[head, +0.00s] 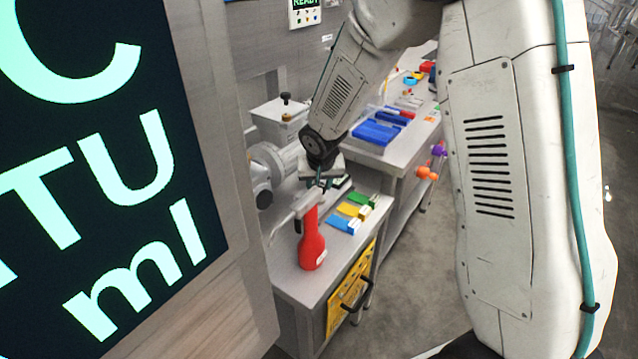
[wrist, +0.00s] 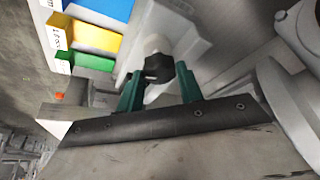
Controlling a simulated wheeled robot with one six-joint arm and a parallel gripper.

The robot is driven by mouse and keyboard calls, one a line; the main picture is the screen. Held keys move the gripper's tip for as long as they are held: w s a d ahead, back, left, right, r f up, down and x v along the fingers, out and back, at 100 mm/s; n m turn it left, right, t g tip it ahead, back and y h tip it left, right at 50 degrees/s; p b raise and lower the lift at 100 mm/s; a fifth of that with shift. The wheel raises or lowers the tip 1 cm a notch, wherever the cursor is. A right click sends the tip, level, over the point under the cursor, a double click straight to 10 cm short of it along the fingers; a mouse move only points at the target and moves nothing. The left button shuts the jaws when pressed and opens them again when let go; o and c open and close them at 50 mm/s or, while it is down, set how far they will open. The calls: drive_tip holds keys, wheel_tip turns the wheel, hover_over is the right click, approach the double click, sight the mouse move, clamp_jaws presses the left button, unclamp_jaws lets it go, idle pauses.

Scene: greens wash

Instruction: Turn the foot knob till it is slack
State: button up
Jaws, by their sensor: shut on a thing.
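My gripper (head: 322,180) is low over the bench top, beside the grey-white machine (head: 268,165) and behind a red bottle. In the wrist view my gripper (wrist: 159,76) has its two green fingers on either side of a small black knob (wrist: 157,66), and it is shut on this knob. The knob sits at a pale round stem on a light grey block (wrist: 185,38). In the head view my wrist and fingers hide the knob. I cannot tell from one moment whether it is tight or slack.
The red bottle (head: 312,242) stands close in front of my gripper. Blue, yellow and green blocks (head: 350,210) lie to its right. A white box with a dark knob (head: 280,115) stands behind. A blue tray (head: 376,132) is farther back. A large display panel (head: 90,150) fills the left.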

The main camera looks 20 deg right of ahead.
drive_tip(key=shift+s+m, duration=0.1)
drive_tip(key=shift+m, duration=0.2)
drive_tip(key=o, duration=1)
